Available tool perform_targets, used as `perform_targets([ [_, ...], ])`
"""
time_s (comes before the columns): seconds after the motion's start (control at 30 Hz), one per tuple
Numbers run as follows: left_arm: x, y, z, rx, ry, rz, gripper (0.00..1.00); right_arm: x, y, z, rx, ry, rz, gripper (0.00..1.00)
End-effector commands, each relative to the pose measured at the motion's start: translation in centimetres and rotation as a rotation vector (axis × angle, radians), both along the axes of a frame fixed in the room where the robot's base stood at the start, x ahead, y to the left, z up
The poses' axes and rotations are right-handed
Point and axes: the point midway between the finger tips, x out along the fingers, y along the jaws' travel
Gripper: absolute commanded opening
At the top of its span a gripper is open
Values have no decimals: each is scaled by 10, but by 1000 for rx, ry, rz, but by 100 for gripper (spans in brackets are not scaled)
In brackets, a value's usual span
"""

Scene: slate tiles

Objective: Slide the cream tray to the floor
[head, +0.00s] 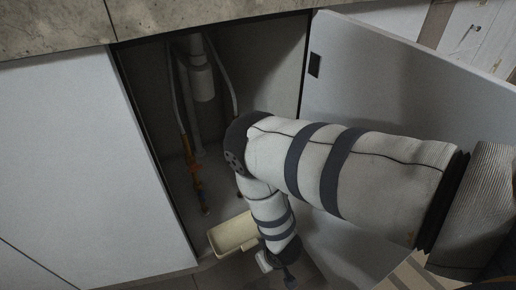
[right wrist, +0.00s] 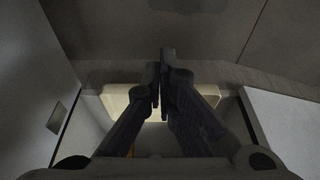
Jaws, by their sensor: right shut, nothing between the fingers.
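The cream tray (head: 232,234) is a shallow rectangular tray at the front bottom edge of the open cabinet in the head view, left of my right forearm. My arm hides its right end. In the right wrist view the tray (right wrist: 117,99) lies behind the fingers, which cover its middle. My right gripper (head: 288,281) points down just right of the tray in the head view. In the right wrist view the gripper (right wrist: 161,62) has its fingers together, with nothing between them. I cannot tell whether they touch the tray. My left gripper is in neither view.
The cabinet door (head: 401,75) stands open on the right, close to my arm. Pipes (head: 200,75) and hoses run down inside the cabinet. A closed white panel (head: 80,165) is on the left, under a stone countertop (head: 55,22). Dark floor tiles (right wrist: 190,22) show in the wrist view.

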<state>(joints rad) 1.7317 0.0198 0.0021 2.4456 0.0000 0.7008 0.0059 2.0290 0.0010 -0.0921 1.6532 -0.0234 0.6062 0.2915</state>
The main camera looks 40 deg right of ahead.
Motion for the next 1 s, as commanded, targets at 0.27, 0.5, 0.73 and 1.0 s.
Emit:
perform_targets([
  [0.27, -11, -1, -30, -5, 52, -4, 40, 15, -4, -67, -1, 6, 0, 0],
  [0.5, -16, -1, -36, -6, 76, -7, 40, 48, -12, -69, 0, 3, 0, 0],
  [0.73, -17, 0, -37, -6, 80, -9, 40, 57, -14, -67, -1, 3, 1, 0],
  [1.0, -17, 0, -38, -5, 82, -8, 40, 60, -15, -67, 0, 2, 0, 0],
])
